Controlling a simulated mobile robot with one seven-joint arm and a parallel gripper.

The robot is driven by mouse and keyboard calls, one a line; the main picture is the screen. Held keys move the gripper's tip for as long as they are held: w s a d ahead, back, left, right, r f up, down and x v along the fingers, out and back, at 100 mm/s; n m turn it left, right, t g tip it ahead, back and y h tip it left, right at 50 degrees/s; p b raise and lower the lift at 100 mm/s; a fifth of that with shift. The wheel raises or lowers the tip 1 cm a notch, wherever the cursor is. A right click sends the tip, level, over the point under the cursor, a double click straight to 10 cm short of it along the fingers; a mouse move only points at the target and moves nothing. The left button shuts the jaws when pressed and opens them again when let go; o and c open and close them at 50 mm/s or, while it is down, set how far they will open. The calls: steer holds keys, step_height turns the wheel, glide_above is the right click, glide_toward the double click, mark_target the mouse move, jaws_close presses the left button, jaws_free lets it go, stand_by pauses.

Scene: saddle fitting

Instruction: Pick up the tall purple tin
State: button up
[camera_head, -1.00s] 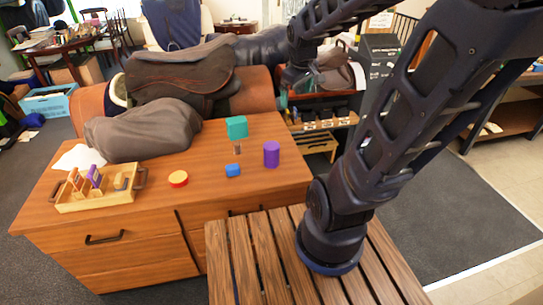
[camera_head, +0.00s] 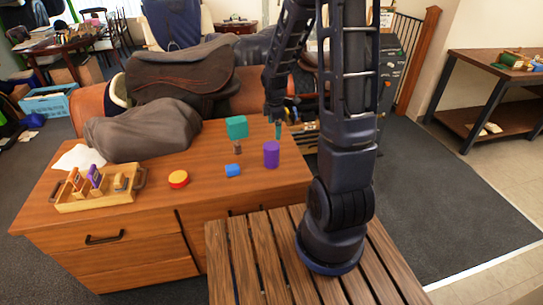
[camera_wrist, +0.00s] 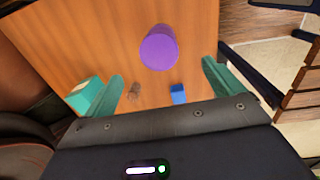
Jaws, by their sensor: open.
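The tall purple tin (camera_head: 271,155) stands upright near the right end of the wooden cabinet top in the head view. In the wrist view the purple tin (camera_wrist: 158,48) shows from above, ahead of and between the fingers. My gripper (camera_head: 276,119) is above the back right part of the cabinet top, behind the tin. In the wrist view my gripper (camera_wrist: 163,85) has its two green fingers wide apart with nothing between the tips. The tin is not touched.
A teal block (camera_head: 237,127), a small brown item (camera_head: 237,147) and a blue block (camera_head: 233,170) stand left of the tin. A saddle (camera_head: 185,80) is behind.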

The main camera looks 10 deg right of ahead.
mark_target(271, 153)
steer(key=f, duration=0.1)
steer(key=f+n, duration=0.1)
steer(key=f, duration=0.1)
steer(key=w+a+f+n, duration=0.1)
steer(key=shift+f, duration=0.35)
steer(key=shift+w+f, duration=0.1)
steer(key=shift+f, duration=5.25)
steer(key=c, duration=1.3)
